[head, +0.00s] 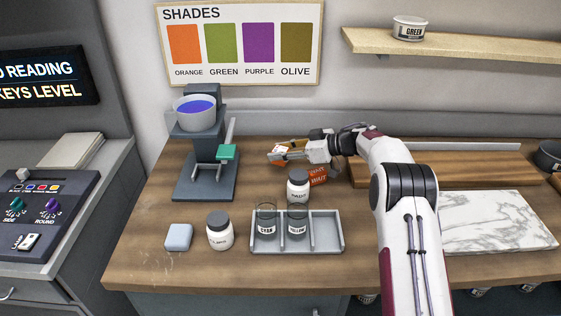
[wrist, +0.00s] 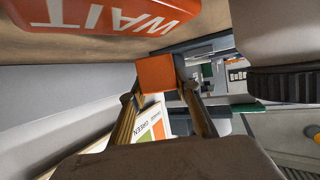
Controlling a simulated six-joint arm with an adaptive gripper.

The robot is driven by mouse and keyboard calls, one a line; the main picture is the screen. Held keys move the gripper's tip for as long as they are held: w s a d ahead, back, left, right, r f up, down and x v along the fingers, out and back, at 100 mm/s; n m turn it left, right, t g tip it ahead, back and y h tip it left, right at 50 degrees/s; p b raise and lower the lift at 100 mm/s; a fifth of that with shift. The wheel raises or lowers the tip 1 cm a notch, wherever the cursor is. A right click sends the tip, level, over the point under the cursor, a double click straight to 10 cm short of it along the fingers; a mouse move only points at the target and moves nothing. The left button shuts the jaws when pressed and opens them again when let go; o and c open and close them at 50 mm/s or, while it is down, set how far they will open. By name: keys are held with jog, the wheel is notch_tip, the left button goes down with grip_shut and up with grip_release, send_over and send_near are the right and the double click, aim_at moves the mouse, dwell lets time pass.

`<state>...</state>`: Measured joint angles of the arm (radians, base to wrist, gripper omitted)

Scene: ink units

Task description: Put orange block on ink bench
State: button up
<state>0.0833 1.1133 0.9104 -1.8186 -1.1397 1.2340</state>
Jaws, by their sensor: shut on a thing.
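My gripper (head: 279,153) reaches left over the wooden ink bench (head: 140,245), towards its back. In the wrist view its two fingers are closed on the sides of a small orange block (wrist: 156,72), which sits at the fingertips. In the head view the fingers mostly hide this block. A red-orange piece marked WAIT (head: 318,175) is on the bench just below and right of the gripper. It also shows large and upside down at the top of the wrist view (wrist: 100,14), apart from the held block.
A dark stand with a bowl of blue ink (head: 195,106) and a green-handled lever is left of the gripper. A white jar (head: 298,186), a grey tray (head: 334,232) with two glass jars, another jar (head: 219,231) and a blue sponge (head: 178,237) are in front. A marble slab (head: 500,222) lies right.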

aim_at(287, 160)
jog(key=shift+f, duration=1.9)
jog(key=shift+f, duration=0.15)
jog(key=o, duration=1.2)
jog(key=shift+r, duration=0.2)
jog(key=v, duration=1.2)
